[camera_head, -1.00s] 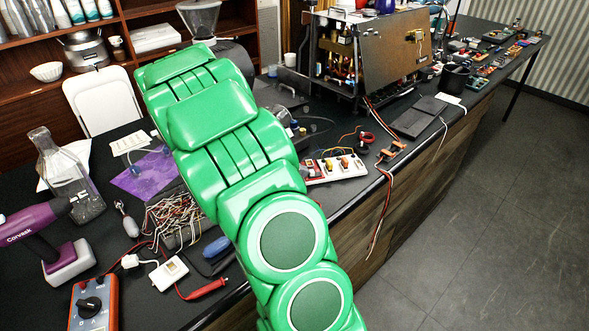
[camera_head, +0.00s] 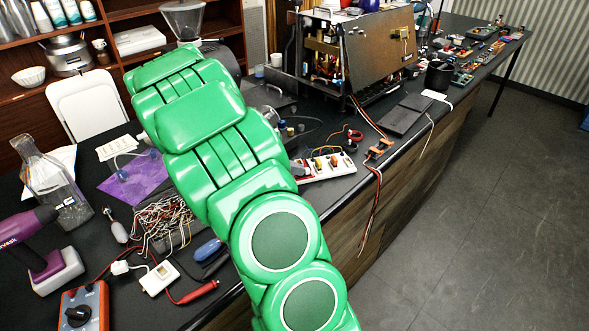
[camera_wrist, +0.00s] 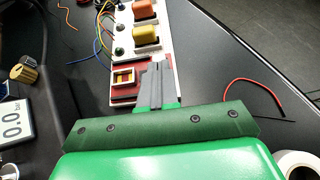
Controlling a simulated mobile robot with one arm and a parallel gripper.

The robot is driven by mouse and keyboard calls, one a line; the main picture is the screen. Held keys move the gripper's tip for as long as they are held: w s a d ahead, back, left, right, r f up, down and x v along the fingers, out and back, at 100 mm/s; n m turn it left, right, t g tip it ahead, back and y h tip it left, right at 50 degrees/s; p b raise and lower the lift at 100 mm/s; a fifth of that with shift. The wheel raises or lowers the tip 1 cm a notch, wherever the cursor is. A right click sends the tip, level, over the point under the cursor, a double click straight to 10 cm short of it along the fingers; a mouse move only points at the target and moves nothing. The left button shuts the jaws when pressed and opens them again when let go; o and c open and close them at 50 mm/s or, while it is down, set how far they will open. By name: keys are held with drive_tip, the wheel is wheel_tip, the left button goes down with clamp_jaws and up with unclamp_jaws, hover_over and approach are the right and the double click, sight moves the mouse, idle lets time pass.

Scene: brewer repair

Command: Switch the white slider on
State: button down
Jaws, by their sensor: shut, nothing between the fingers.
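A white panel strip (camera_head: 341,168) with coloured switches lies near the front edge of the black bench. In the wrist view, the white strip (camera_wrist: 163,19) carries an orange-red rocker (camera_wrist: 143,9), a yellow-orange rocker (camera_wrist: 147,35) and a small dark red module (camera_wrist: 124,79) at its near end. My gripper (camera_wrist: 157,68) is shut and empty, its grey fingers over the near end of the strip, just right of the red module. Whether they touch it I cannot tell. I cannot make out a white slider; the fingers cover part of the strip. The green arm hides the gripper in the head view.
A gauge reading 0.0 bar (camera_wrist: 14,128) stands at left in the wrist view. Loose red and black wires (camera_wrist: 262,84) lie right of the strip. A white box with leads (camera_head: 160,278), a multimeter (camera_head: 82,308) and tangled wires (camera_head: 163,222) lie on the bench at left.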

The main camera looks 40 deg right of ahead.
drive_tip(key=v, duration=1)
idle(0.5)
